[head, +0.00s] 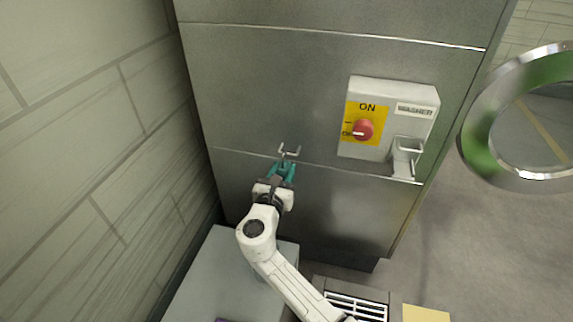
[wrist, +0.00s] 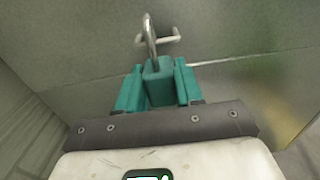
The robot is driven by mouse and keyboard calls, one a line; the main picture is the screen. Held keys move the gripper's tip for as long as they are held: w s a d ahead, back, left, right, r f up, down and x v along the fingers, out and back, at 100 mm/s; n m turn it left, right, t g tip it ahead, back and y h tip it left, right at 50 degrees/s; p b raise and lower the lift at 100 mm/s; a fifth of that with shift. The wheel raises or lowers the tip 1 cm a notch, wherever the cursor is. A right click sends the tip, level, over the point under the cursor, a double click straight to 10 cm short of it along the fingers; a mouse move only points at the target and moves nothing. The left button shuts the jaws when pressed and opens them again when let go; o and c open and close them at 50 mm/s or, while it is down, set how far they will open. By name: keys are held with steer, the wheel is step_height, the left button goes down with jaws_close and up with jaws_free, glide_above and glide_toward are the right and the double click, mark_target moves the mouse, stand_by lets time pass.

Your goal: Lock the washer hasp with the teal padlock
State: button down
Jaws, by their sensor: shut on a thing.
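My gripper (head: 282,172) is shut on the teal padlock, in front of the steel panel. In the wrist view the padlock body (wrist: 159,82) sits between the two teal fingers, with its metal shackle (wrist: 150,35) pointing up and away from me. A short pale metal bar (wrist: 170,39) shows beside the shackle; I cannot tell whether it belongs to the shackle or the panel. The switch box labelled WASHER (head: 414,110) is to the right of my gripper. A pale grey looped bracket (head: 407,146), apparently the hasp, is at its lower right, apart from the padlock.
The red knob (head: 363,130) on a yellow ON plate is on the box's left half. A tiled wall (head: 90,130) closes off the left side. A large round metal rim (head: 478,125) is at the right. A grey box (head: 215,275) stands below my gripper.

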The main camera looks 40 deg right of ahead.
mark_target(282, 174)
steer(key=shift+p+v, duration=1)
steer(key=shift+v, duration=1.3)
steer(key=shift+r, duration=0.1)
